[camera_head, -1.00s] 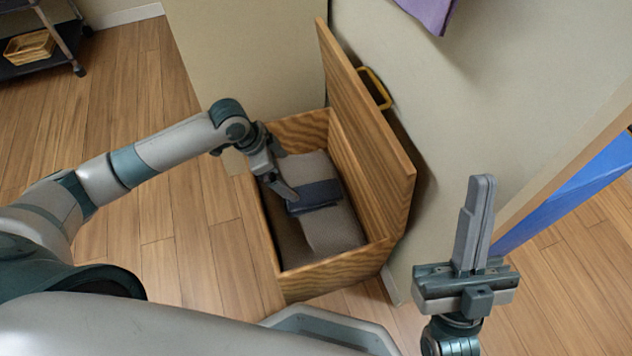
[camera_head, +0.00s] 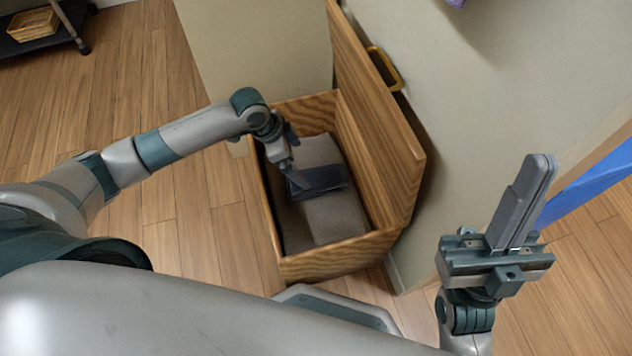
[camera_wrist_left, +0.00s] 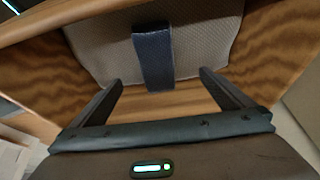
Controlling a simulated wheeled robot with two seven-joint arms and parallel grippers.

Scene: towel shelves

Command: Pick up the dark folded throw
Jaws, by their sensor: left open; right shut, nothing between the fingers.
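The dark folded throw (camera_head: 322,178) lies on a larger grey-beige folded cloth (camera_head: 338,214) inside an open wooden chest (camera_head: 335,262). My left gripper (camera_head: 303,184) reaches down into the chest at the throw's left end. In the left wrist view the throw (camera_wrist_left: 153,58) is a dark blue strip on the light cloth, and its near end lies between the two spread fingers of my left gripper (camera_wrist_left: 160,88), a little beyond them. The left gripper is open; I cannot tell whether it touches the throw. My right gripper (camera_head: 524,200) is shut and empty, outside the chest at the right.
The chest's raised lid (camera_head: 375,110) stands along its right side, with a yellow handle (camera_head: 384,68) behind. A beige wall (camera_head: 500,80) lies beyond. A blue panel (camera_head: 590,182) is at the right. A dark cart with a basket (camera_head: 33,24) stands at the far left. Floor left of the chest is clear.

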